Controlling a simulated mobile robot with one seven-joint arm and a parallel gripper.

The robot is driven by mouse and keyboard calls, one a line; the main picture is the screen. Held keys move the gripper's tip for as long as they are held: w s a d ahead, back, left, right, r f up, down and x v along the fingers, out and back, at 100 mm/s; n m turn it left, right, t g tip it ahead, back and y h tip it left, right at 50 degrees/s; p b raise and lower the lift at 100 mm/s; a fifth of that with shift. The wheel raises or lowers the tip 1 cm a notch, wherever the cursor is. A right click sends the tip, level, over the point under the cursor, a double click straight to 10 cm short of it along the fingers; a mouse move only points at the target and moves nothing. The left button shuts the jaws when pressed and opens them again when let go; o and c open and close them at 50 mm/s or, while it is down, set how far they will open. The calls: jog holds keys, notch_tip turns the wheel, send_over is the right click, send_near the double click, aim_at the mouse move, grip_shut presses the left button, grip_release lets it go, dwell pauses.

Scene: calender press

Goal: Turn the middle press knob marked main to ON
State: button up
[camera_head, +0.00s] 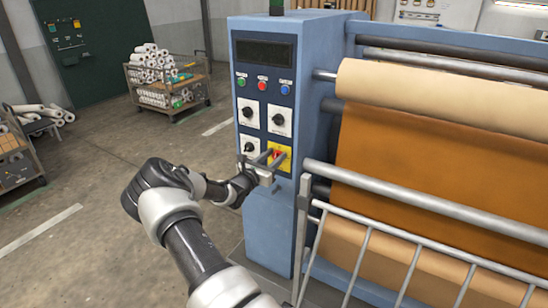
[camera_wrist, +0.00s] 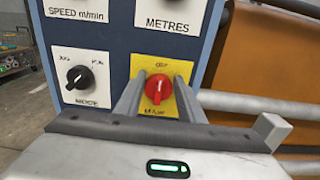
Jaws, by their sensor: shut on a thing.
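The red main knob (camera_wrist: 157,89) sits on a yellow plate (camera_wrist: 143,68) marked MAIN at its lower edge. Small lettering above the knob is too blurred to read surely. The knob points roughly upward in the wrist view. In the head view the yellow plate (camera_head: 286,162) is at the lower right of the press's control panel, and the knob is partly hidden by my fingers. My gripper (camera_head: 273,157) is at the plate. In the wrist view its two fingers (camera_wrist: 158,92) stand on either side of the red knob, shut on it.
A black MODE knob (camera_wrist: 78,77) on a white plate is just left of the yellow plate. More black knobs and push buttons (camera_head: 262,83) are above. A metal guard rail (camera_head: 400,203) and rollers stand to the right. Open floor (camera_head: 110,180) lies left.

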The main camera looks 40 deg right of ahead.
jog(key=m+b, duration=0.6)
jog(key=s+f+m+b, duration=0.1)
jog(key=m+b, duration=0.5)
jog(key=b, duration=0.1)
jog(key=m+b, duration=0.6)
jog(key=shift+s+d+f+b, duration=0.25)
jog(key=shift+s+f+b, duration=0.05)
jog(key=shift+f, duration=0.1)
dwell(0.4)
jog(key=o, duration=1)
jog(key=p+v, duration=0.2)
jog(key=v, duration=1.5)
jog(key=shift+a+r, duration=0.15)
jog(key=shift+a, duration=0.1)
